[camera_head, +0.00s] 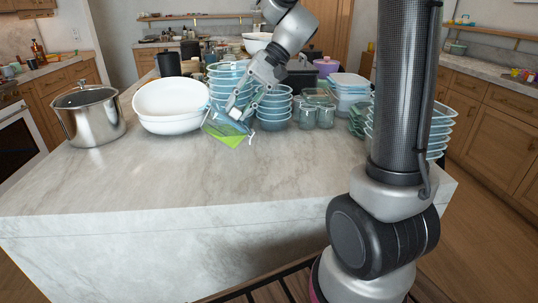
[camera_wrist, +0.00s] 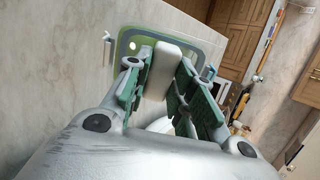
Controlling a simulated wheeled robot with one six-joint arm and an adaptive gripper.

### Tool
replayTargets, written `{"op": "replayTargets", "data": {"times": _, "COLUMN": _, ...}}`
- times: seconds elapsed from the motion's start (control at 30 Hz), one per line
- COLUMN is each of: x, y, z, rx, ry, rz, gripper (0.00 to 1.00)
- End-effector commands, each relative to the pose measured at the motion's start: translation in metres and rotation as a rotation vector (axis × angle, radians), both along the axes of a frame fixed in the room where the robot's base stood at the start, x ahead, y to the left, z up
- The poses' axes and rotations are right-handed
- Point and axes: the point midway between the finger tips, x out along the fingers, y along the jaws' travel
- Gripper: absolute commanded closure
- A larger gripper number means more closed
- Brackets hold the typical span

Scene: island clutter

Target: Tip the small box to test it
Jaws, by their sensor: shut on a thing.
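My gripper (camera_head: 238,110) reaches down over the island, between the stacked bowls and the white basins. In the wrist view my gripper (camera_wrist: 160,72) is shut on a small pale box (camera_wrist: 163,67), with a green-padded finger on either side. The box's outer end sticks out past the fingertips. In the head view the small box (camera_head: 235,113) shows only as a small white patch among the fingers. I cannot tell its exact tilt or whether it touches what lies below.
Lime-green and grey-green boards (camera_head: 230,137) lie just under my gripper. Blue bowl stacks (camera_head: 274,110) and glass jars (camera_head: 308,116) stand close on the right. White basins (camera_head: 171,100) and a steel pot (camera_head: 90,117) stand left. The island's front marble is clear.

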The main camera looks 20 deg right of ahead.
Motion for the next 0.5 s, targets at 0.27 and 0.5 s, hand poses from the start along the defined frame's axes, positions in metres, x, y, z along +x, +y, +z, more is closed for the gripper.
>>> {"op": "replayTargets", "data": {"times": 0.27, "x": -0.0009, "y": 0.0045, "z": 0.0004, "rx": -0.443, "ry": -0.006, "rz": 0.013, "gripper": 1.00}}
{"op": "replayTargets", "data": {"times": 0.5, "x": -0.0001, "y": 0.0021, "z": 0.0001, "rx": -0.703, "ry": -0.003, "rz": 0.006, "gripper": 1.00}}
